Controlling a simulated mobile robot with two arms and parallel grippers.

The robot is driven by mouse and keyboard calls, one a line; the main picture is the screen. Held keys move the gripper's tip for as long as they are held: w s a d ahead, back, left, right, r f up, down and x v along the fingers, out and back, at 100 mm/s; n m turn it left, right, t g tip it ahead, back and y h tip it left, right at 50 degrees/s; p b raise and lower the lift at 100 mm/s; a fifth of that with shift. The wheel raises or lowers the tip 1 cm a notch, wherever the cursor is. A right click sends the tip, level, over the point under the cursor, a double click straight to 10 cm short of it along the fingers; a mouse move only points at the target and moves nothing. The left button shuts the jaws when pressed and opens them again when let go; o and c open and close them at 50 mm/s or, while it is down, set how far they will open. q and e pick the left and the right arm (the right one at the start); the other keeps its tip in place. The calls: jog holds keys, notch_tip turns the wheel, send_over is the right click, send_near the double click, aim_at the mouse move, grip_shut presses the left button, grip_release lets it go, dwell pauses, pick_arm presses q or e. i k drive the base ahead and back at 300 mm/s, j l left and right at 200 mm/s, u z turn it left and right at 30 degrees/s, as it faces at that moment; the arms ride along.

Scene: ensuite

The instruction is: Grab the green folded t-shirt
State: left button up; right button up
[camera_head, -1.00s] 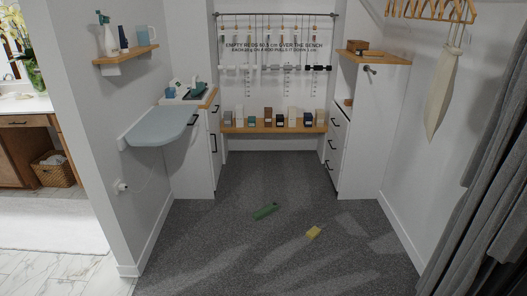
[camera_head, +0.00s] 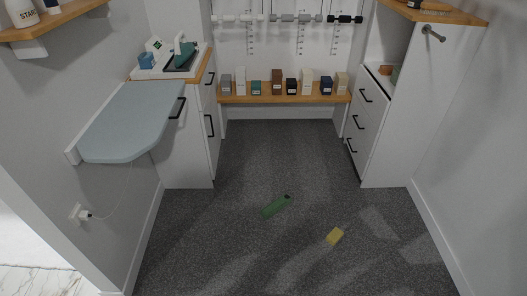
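I cannot clearly make out a green folded t-shirt. Neither of my grippers is in view.
Several small boxes stand on the wooden bench (camera_head: 285,99) at the back. The middle carpet (camera_head: 270,155) is mostly clear.

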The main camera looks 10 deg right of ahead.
aim_at(281, 203)
jog(key=i+j+z, duration=0.15)
jog(key=i+z, duration=0.25)
jog(key=i, duration=0.2)
jog(key=i+j+z, duration=0.4)
jog(key=i, duration=0.2)
jog(key=i+j+z, duration=0.4)
jog(key=i, duration=0.15)
